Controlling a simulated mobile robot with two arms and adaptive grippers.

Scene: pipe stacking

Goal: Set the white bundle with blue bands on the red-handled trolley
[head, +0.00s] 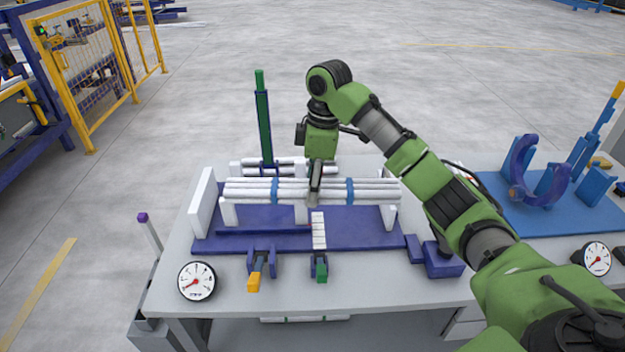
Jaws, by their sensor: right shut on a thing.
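The white bundle with blue bands (375,191) lies level, left to right, over the white upright supports of a purple fixture on the workbench. Whether it rests on the supports or hangs just above them I cannot tell. My right gripper (314,190) points down from above and is shut on the bundle near its middle, between the two blue bands. The gripper hides a small part of the pipes. My left gripper is not in view. I see no red-handled trolley.
The workbench (450,291) carries the purple fixture (345,238), a green post (264,125) behind the bundle, and gauges at the left (196,281) and right (597,258). More white pipes (258,163) lie behind. A blue fixture (520,212) stands at right. Open floor lies beyond.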

